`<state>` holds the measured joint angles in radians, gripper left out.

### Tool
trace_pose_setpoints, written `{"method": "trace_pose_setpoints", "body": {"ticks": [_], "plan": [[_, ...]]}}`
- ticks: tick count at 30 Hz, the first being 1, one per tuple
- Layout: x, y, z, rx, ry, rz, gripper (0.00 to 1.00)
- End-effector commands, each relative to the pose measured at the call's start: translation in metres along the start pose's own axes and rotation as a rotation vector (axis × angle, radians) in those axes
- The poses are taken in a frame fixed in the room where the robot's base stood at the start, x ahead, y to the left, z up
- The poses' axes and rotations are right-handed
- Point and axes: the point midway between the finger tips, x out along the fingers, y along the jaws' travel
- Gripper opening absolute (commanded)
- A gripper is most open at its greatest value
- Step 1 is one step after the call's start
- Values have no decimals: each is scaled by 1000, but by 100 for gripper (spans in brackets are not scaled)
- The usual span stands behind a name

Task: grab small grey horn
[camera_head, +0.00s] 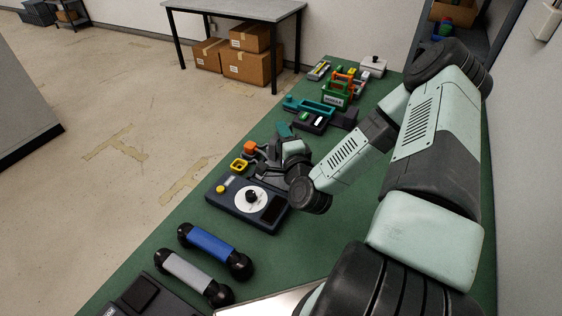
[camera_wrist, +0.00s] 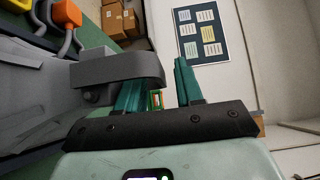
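A small grey horn-like piece (camera_head: 262,160) lies among dark parts just left of my gripper (camera_head: 283,143) in the head view. In the wrist view a grey body with a rounded end (camera_wrist: 122,67) crosses in front of the left finger; I take it for the horn, but its full shape is cut off. My gripper also shows in the wrist view (camera_wrist: 160,80), with its two teal fingers apart. Whether the left finger touches the grey body I cannot tell.
An orange block (camera_head: 250,147) and a yellow ring (camera_head: 239,165) lie left of the gripper. A dark blue device with a white dial (camera_head: 233,198) is nearer.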

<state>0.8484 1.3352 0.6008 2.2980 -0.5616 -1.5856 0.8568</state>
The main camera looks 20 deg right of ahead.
Motion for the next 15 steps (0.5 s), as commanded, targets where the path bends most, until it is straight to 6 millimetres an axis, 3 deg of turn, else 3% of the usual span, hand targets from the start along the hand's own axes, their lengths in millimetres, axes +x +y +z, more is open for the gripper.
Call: {"method": "trace_pose_setpoints", "body": {"ticks": [4, 11, 15], "plan": [[15, -1, 0, -2, 1, -2, 36], [17, -1, 0, -1, 1, -1, 36], [16, -1, -1, -1, 1, -1, 18]]}}
